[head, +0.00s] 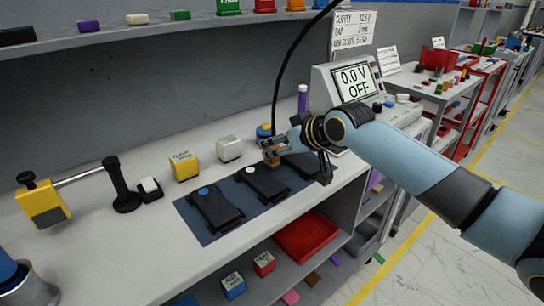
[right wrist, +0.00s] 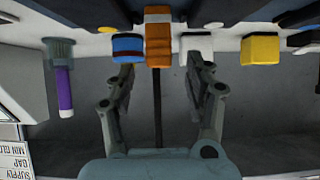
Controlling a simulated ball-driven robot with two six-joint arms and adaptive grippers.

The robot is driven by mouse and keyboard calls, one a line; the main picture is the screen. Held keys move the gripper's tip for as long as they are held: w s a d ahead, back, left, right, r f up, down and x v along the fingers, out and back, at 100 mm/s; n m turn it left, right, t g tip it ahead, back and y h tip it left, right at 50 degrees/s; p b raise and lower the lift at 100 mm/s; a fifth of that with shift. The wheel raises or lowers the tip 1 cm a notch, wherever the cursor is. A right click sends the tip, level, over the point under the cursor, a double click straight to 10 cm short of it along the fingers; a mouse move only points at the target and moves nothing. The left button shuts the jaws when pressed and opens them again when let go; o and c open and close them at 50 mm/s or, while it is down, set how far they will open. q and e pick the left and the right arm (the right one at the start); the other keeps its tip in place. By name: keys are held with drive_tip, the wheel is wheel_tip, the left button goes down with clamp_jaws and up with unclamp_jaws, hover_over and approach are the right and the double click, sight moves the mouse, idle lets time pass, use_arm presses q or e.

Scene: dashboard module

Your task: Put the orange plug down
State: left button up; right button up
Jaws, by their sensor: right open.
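The orange plug (right wrist: 158,38) shows in the right wrist view, with its black cable running away between my fingers. In the head view the plug (head: 272,161) is small and partly covered by my right gripper (head: 283,148), at the back of the blue mat. My right gripper is open in the wrist view (right wrist: 162,72). Its fingers stand apart on either side of the cable and plug line, with gaps, and touch neither visibly. Whether the plug rests on the bench cannot be told.
Black modules (head: 216,207) lie on the blue mat (head: 190,217). A yellow box (head: 184,167) and a white box (head: 229,149) stand behind it. The black cable (head: 287,65) hangs from above.

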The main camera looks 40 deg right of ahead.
drive_tip(key=x, duration=0.3)
drive_tip(key=shift+w+f, duration=0.1)
drive_tip(key=shift+w, duration=0.1)
drive_tip(key=shift+c, duration=1.4)
drive_tip(key=c, duration=0.7)
use_arm(q)
drive_tip(key=shift+w+d+f, duration=0.1)
drive_tip(key=shift+w+d, duration=0.2)
drive_tip(key=shift+w, duration=0.2)
use_arm(e)
clamp_jaws()
